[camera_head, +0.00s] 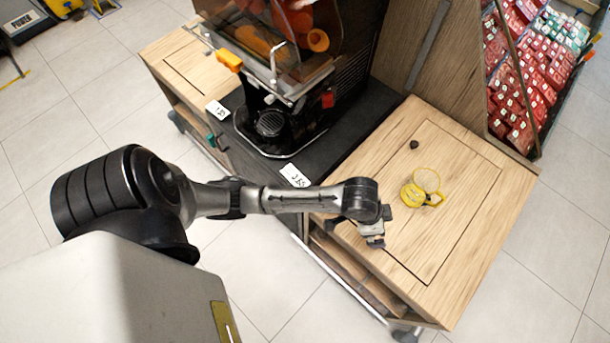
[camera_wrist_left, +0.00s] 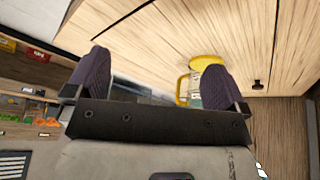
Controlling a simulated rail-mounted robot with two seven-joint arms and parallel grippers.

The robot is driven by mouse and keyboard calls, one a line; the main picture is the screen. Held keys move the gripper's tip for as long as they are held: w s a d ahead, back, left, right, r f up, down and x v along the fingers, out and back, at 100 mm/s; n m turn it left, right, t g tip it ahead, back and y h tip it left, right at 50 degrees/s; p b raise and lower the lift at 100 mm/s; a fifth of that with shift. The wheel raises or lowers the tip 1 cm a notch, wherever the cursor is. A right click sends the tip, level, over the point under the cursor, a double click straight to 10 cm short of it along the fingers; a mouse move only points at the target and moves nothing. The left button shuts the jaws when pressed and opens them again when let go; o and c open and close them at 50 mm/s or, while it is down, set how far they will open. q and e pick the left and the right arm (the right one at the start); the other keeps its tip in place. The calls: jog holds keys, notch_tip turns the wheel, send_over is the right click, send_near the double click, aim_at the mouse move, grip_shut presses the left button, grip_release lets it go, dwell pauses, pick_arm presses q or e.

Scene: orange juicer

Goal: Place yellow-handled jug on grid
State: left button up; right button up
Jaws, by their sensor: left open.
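The yellow-handled jug (camera_head: 412,194) is on the wooden counter to the right of the juicer; it has yellow parts and a clear, yellow-rimmed round part. I cannot tell whether it is upright or on its side. The round black grid (camera_head: 271,123) is on the juicer's base, below the orange chute, with nothing on it. My left gripper (camera_head: 376,240) is over the counter's near edge, to the lower left of the jug and apart from it. In the left wrist view its purple fingers (camera_wrist_left: 157,85) are spread and empty. The jug (camera_wrist_left: 207,63) shows there, partly hidden behind one finger.
The juicer (camera_head: 290,60) stands on a dark base between two wooden counters. A small dark knob (camera_head: 414,144) sits behind the jug on the right counter (camera_head: 455,235). Price tags (camera_head: 295,175) stand along the base's front edge. Shelves of red packages (camera_head: 525,70) are at back right.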

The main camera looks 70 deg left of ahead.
pick_arm(q)
jog(key=s+a+f+n+y, duration=0.1)
jog(key=s+a+f, duration=0.1)
jog(key=s, duration=0.9)
jog(key=shift+s+n, duration=0.25)
jog(key=shift+n, duration=0.05)
jog(key=shift+n+g+y, duration=0.3)
jog(key=shift+n+y, duration=0.3)
jog(key=shift+y, duration=0.1)
jog(key=s+a, duration=0.1)
jog(key=s, duration=0.1)
jog(key=s+a, duration=0.1)
jog(key=s, duration=0.2)
jog(key=s+a, duration=0.1)
jog(key=s, duration=0.1)
jog(key=shift+s+a+r, duration=0.1)
jog(key=shift+s+a, duration=0.25)
jog(key=shift+s, duration=0.05)
jog(key=shift+c, duration=0.3)
jog(key=shift+s+a+r, duration=0.1)
jog(key=shift+s+a, duration=0.15)
jog(key=shift+s, duration=0.15)
jog(key=c, duration=1.4)
jog(key=shift+o, duration=0.2)
